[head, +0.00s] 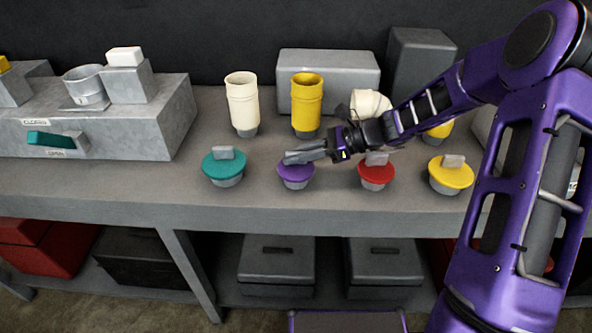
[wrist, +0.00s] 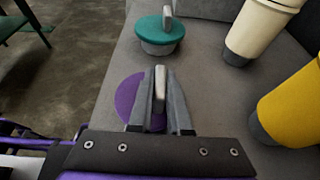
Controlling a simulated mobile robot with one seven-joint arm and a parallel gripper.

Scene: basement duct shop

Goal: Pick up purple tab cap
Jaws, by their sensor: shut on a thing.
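The purple tab cap (head: 295,174) sits on the grey bench in the head view, between a teal cap and a red cap. My gripper (head: 290,158) reaches it from the right, with its fingers at the top of the cap. In the wrist view, the purple disc of the cap (wrist: 127,98) lies beneath my gripper (wrist: 160,98). The two grey fingers are shut on its upright grey tab, one on each side. The fingers partly cover the disc. In the head view the cap's grey lower part appears at bench level; I cannot tell any gap under it.
The teal cap (head: 224,166) stands to the left, the red cap (head: 376,175) and a yellow cap (head: 451,176) to the right. Behind are a cream pipe (head: 242,102) and a yellow pipe (head: 307,100). A grey housing (head: 120,125) stands at left. The bench's front strip is clear.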

